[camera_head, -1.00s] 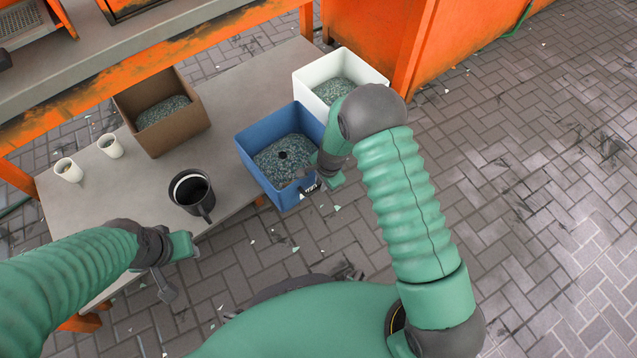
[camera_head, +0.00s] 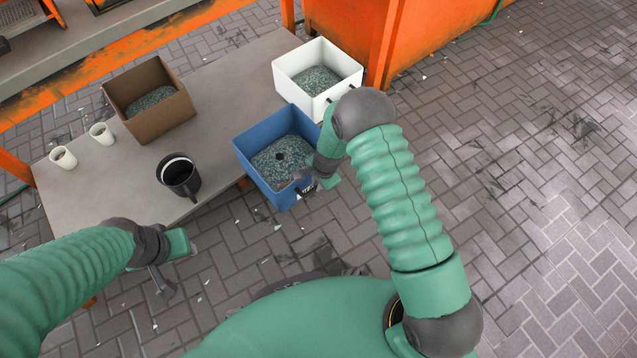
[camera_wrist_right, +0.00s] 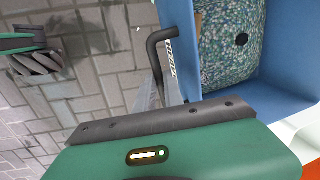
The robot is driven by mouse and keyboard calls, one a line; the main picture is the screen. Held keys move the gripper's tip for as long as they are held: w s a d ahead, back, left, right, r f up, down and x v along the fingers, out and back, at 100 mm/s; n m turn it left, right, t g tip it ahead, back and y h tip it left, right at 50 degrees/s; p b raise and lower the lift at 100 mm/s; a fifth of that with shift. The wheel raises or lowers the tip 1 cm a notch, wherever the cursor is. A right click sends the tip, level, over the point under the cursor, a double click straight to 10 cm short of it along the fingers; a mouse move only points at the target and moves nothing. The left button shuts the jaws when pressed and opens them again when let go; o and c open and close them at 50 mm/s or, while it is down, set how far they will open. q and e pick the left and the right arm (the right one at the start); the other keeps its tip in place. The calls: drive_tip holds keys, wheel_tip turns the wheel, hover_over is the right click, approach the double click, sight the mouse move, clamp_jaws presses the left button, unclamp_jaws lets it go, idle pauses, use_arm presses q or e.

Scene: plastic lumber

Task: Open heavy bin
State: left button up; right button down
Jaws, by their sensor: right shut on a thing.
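The blue bin (camera_head: 255,170) stands at the table's right front corner, filled with speckled blue-green flakes that have a dark round spot in the middle. Its front wall carries a label and a dark bent handle, which shows in the right wrist view (camera_wrist_right: 153,45). My right gripper (camera_head: 312,182) is at that front wall, shut on the handle; the fingertips are mostly hidden. The bin's wall and flakes also show in the right wrist view (camera_wrist_right: 235,40). My left gripper (camera_head: 178,262) hangs before the table, away from the bin, its finger opening unclear.
A white bin (camera_head: 345,85) with similar flakes stands behind the blue one. Orange structures are behind. Paved floor (camera_head: 530,190) at right is open.

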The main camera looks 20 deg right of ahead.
drive_tip(key=c, duration=1.5)
unclamp_jaws()
drive_tip(key=shift+o, duration=0.2)
wheel_tip(320, 180, up, 16)
drive_tip(key=s+d+p, duration=0.1)
drive_tip(key=s+p, duration=0.1)
drive_tip(key=p, duration=0.6)
drive_tip(key=shift+s+r+p, duration=0.2)
drive_tip(key=shift+s+p, duration=0.1)
drive_tip(key=shift+s, duration=0.1)
